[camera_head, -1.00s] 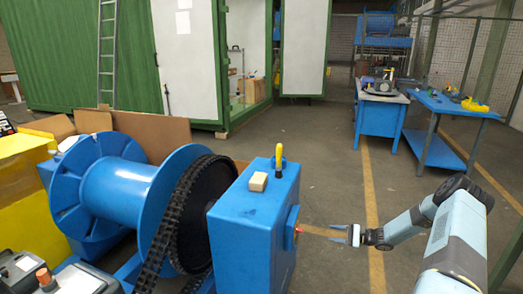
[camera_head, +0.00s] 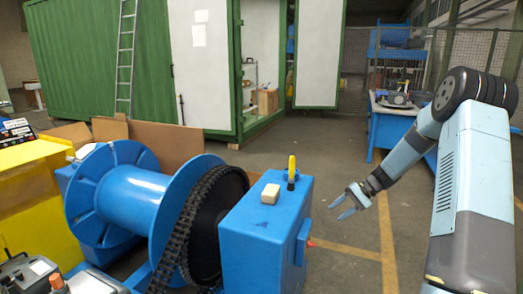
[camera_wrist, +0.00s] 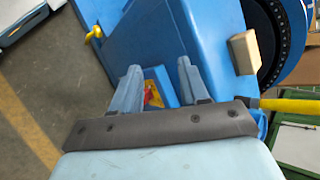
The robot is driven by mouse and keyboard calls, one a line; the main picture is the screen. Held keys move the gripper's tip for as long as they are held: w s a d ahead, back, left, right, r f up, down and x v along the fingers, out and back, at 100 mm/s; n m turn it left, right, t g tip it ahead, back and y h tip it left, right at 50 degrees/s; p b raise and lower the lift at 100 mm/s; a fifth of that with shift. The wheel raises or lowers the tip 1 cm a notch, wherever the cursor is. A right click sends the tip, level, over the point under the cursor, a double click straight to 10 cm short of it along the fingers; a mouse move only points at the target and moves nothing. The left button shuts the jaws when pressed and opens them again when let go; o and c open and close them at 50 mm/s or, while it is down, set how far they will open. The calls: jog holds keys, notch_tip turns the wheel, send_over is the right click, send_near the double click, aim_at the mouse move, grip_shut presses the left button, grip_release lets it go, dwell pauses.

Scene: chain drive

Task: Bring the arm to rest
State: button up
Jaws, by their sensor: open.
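My gripper (camera_head: 341,208) is open and empty in the head view, with its blue fingers pointing left and down. It is in the air to the right of the blue box (camera_head: 262,238), apart from it. In the wrist view the open fingers (camera_wrist: 157,84) point toward the box (camera_wrist: 172,35). A blue panel with red and yellow marks shows between and beyond the fingers. My arm reaches in from the right, with its elbow raised.
A black chain (camera_head: 185,225) runs over a wheel beside the blue drum (camera_head: 128,205). A blue workbench (camera_head: 388,130) stands behind my arm. The floor right of the box is open.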

jog(key=s+a+r+n+h, duration=0.1)
jog(key=s+a+r+h, duration=0.1)
jog(key=s+r, duration=0.35)
jog(key=s+a+r+n+h, duration=0.1)
jog(key=s+a+r+h, duration=0.15)
jog(key=r, duration=0.55)
jog(key=s+r+n+t+h, duration=0.1)
jog(key=s+r, duration=0.3)
jog(key=s, duration=0.6)
jog(key=s+r+n+t+h, duration=0.1)
jog(key=s+r+t+h, duration=0.1)
jog(key=s+r, duration=0.3)
jog(key=s+r+n+t+h, duration=0.1)
jog(key=s+r, duration=0.4)
jog(key=s, duration=0.9)
jog(key=shift+s+a+n+t+h, duration=0.35)
jog(key=shift+t+h, duration=0.4)
jog(key=shift+t, duration=0.45)
